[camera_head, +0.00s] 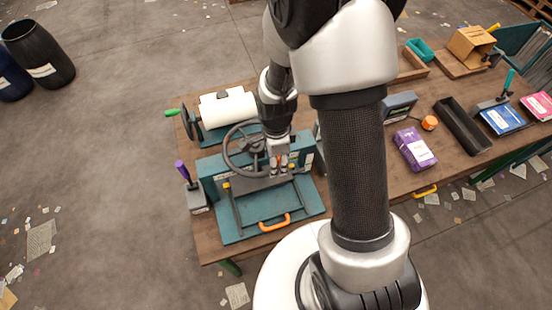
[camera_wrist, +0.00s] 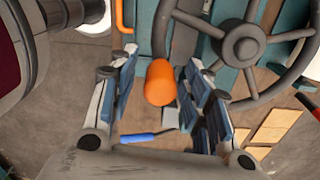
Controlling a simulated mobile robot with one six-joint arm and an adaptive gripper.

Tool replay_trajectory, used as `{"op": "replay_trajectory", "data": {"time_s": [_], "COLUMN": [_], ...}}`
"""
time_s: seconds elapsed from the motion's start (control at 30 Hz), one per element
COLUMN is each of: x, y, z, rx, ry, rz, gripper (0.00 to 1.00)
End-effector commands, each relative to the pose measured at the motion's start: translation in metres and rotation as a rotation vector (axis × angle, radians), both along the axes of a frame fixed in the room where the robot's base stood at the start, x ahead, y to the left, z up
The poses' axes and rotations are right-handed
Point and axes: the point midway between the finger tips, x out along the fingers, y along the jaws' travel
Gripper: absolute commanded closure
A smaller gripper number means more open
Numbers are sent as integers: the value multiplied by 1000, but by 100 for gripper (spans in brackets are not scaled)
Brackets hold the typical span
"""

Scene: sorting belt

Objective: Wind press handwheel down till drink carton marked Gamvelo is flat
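An orange knob (camera_wrist: 160,83) stands at the wheel's rim. My gripper (camera_head: 279,158) is over the right side of the wheel. In the wrist view its fingers (camera_wrist: 160,70) are spread, one on each side of the knob, with gaps between. I cannot make out a drink carton marked Gamvelo in either view.
A white roller (camera_head: 228,108) with a green crank stands behind the press. A purple-handled lever (camera_head: 183,172) is at its left. A purple packet (camera_head: 414,149), an orange round thing (camera_head: 429,123) and a black tray (camera_head: 462,126) lie to the right. Dark barrels (camera_head: 38,53) stand far left.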

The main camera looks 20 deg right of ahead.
Motion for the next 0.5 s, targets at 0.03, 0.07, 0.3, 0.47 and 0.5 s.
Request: {"op": "replay_trajectory", "data": {"time_s": [0.03, 0.07, 0.3, 0.47, 0.5], "x": [0, 0, 0, 0, 0], "y": [0, 0, 0, 0, 0], "z": [0, 0, 0, 0, 0], "rx": [0, 0, 0, 0, 0], "ry": [0, 0, 0, 0, 0], "rz": [0, 0, 0, 0, 0], "gripper": [58, 60, 76, 87, 89]}}
